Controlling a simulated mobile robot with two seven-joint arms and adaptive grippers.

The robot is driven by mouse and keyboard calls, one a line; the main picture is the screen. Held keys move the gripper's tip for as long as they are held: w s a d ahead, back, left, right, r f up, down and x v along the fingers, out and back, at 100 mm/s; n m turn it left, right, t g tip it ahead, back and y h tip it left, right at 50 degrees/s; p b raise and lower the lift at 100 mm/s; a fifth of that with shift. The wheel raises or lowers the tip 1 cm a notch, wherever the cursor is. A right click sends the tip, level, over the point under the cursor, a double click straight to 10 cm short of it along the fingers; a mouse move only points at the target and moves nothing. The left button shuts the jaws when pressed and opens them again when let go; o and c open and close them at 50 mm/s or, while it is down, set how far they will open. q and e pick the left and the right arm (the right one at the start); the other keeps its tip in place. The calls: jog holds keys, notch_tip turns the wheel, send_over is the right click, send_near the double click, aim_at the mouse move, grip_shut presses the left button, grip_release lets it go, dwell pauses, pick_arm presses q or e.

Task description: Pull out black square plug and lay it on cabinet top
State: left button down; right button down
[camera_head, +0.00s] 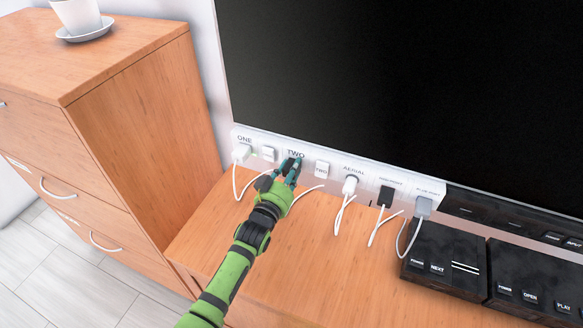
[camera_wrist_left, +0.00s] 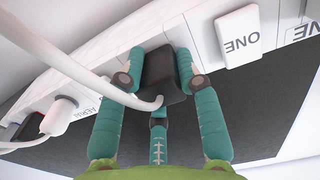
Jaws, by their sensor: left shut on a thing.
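My left gripper (camera_head: 290,172) is at the socket labelled TWO on the white socket strip (camera_head: 225,138). It is shut on a black boxy plug (camera_wrist_left: 160,72) with a white cable, which shows between the teal fingers in the left wrist view. The plug is against or very close to the strip; I cannot tell how far in it sits. In the head view the fingers mostly hide it. Another dark plug (camera_head: 386,196) sits further right in the strip. The low wooden cabinet top (camera_head: 290,250) lies below the strip. My right gripper is not in view.
A taller wooden cabinet (camera_head: 150,110) stands at the left with a white cup (camera_head: 78,14) and saucer on it. White and grey plugs with hanging cables flank the gripper. Black boxes (camera_head: 445,262) occupy the low top's right; its middle is clear. A large screen (camera_head: 400,80) is above.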

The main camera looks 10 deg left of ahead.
pick_arm(q)
jog(key=shift+s+f+p, duration=0.1)
jog(key=shift+s+p, duration=0.25)
jog(key=shift+p, duration=0.05)
jog(key=shift+s+a+p, duration=0.2)
jog(key=shift+s+p, duration=0.3)
jog(key=shift+s, duration=0.35)
jog(key=shift+s+a+p, duration=0.15)
jog(key=shift+s+p, duration=0.3)
jog(key=shift+s, duration=0.4)
jog(key=shift+s+a+p, duration=0.2)
jog(key=shift+s+p, duration=0.3)
jog(key=shift+s, duration=0.35)
